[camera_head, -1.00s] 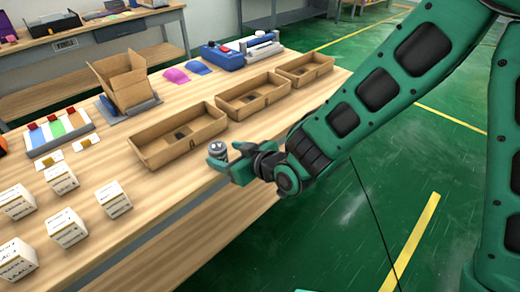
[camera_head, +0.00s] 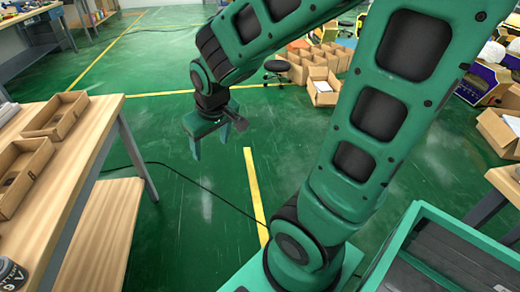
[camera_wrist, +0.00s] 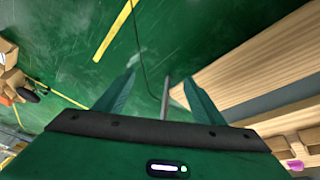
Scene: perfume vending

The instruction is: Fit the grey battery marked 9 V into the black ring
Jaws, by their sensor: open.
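A grey cylinder with dark lettering (camera_head: 12,276), which looks like the battery, stands on the wooden table at the lower left edge of the head view, partly cut off. Its marking is too tilted and small to read surely. My gripper (camera_head: 210,146) is open and empty, pointing down over the green floor to the right of the table, well apart from the cylinder. I cannot make out the black ring in either view.
Two open cardboard trays (camera_head: 54,112) stand on the wooden table (camera_head: 60,190) at the left. A grey and green bin (camera_head: 430,255) is at the lower right. Cardboard boxes (camera_head: 324,88) and a stool (camera_head: 277,67) stand on the floor behind. The floor around my gripper is clear.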

